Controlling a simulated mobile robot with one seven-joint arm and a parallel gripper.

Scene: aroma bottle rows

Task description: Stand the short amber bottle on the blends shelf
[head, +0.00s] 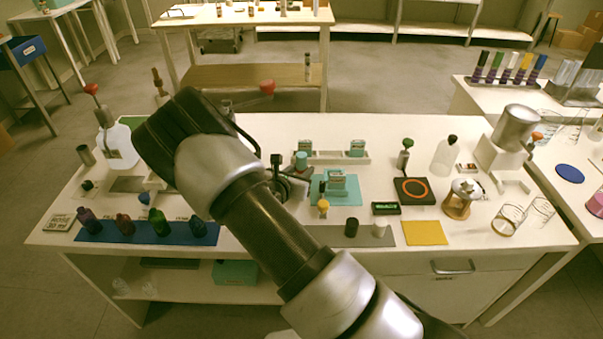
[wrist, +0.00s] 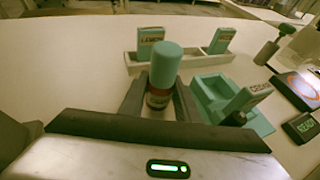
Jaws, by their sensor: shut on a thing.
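My gripper (head: 288,183) is shut on a small bottle with a teal cap, above the middle of the white table. In the wrist view the teal cap (wrist: 166,66) stands upright between the two fingers, and a little brownish, labelled body (wrist: 158,100) shows below it. In the head view the teal cap (head: 301,159) shows just past the fingers, and the body is mostly hidden. I cannot make out a sign naming the blends shelf. An open lower shelf (head: 190,290) under the table holds a teal box and clear glassware.
A teal tray (head: 347,197) with a box stands right of my gripper, with a white rack (head: 330,157) of labelled boxes behind. Several dark bottles stand on a blue mat (head: 100,236) at front left. A black pad with an orange ring (head: 414,190) lies to the right.

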